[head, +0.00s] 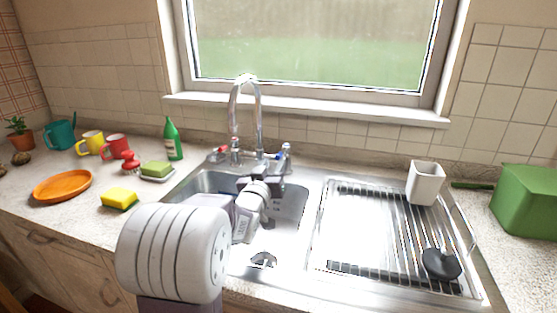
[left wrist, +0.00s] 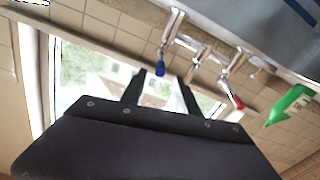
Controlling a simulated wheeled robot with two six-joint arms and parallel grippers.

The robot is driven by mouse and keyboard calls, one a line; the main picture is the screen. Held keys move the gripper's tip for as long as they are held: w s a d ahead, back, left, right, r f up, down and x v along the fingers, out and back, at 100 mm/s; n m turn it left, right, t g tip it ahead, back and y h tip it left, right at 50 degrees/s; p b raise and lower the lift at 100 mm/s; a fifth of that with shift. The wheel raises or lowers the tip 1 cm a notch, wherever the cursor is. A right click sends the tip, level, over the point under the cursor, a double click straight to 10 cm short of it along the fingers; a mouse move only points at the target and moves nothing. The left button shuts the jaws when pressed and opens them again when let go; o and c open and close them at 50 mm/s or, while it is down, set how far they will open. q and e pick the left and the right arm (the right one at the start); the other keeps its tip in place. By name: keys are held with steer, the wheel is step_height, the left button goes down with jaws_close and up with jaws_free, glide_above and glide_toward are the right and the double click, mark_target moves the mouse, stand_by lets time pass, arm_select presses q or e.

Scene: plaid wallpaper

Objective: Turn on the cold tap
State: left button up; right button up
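The tap is a chrome gooseneck spout (head: 246,105) standing behind the sink, with a handle on each side. The cold tap handle has a blue tip (head: 279,156) and is on the right; the red-tipped hot handle (head: 222,149) is on the left. My left gripper (head: 266,162) is over the basin, just in front of the cold handle. In the left wrist view its two dark fingers (left wrist: 161,77) are apart, and the blue tip (left wrist: 160,70) appears between or just beyond their ends. Contact cannot be told. The red tip (left wrist: 238,102) is off to the right.
A drying rack (head: 375,235) with a white cup (head: 425,183) and black ladle (head: 441,264) lies right of the basin. A green bottle (head: 173,140), soap dish (head: 157,172) and yellow sponge (head: 119,199) are on the left counter. A green box (head: 525,203) stands far right.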

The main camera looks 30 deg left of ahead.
mark_target(277, 159)
arm_select(q)
steer(key=x, duration=0.6)
steer(key=shift+w+a+f, duration=0.1)
steer(key=shift+w, duration=0.1)
jaws_close()
stand_by(1.1)
